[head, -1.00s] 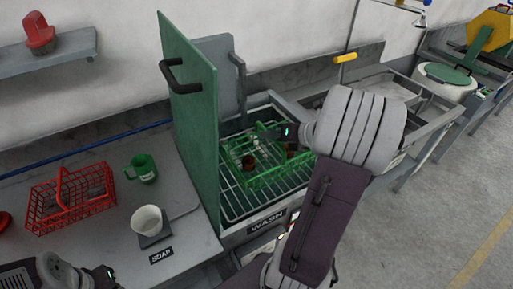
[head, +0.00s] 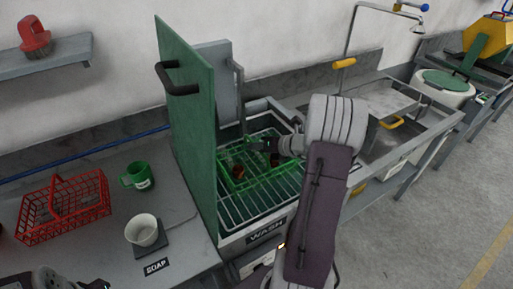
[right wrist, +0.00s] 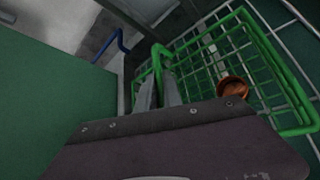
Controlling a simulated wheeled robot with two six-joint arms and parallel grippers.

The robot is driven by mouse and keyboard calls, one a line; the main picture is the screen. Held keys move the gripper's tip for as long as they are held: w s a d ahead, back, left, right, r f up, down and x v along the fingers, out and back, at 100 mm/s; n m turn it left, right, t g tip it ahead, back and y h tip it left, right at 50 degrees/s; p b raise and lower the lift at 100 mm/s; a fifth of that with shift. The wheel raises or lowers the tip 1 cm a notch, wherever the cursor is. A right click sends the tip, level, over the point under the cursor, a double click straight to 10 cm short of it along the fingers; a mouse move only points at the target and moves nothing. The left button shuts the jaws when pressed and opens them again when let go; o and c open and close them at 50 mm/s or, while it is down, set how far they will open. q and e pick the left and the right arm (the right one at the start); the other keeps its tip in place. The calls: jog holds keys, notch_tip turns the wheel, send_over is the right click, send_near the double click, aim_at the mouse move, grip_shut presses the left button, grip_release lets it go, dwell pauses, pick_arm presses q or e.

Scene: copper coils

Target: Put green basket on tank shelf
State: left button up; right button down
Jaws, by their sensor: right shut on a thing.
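The green wire basket (head: 262,183) is in the wash tank, low over or on the wire shelf (head: 268,207); I cannot tell whether it touches. Copper coils (head: 238,171) are inside it. My right gripper (head: 262,145) is shut on the basket's handle, at the tank's back. In the right wrist view, the green handle (right wrist: 160,52) is between the fingers, with the basket's side (right wrist: 272,62) and one coil (right wrist: 233,88) to the right. My left gripper (head: 96,284) barely shows at the bottom left edge; its jaws are unclear.
The green tank lid (head: 190,130) stands upright left of the tank, close to the right gripper. A sink (head: 385,105) lies to the right.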

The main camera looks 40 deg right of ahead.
jog(key=shift+a+f, duration=0.1)
jog(key=c, duration=1.5)
grip_release()
jog(key=shift+s+r, duration=0.25)
jog(key=shift+r, duration=0.15)
jog(key=p+v, duration=0.1)
jog(key=v, duration=1)
jog(key=shift+s+p, duration=0.25)
jog(key=shift+p, duration=0.15)
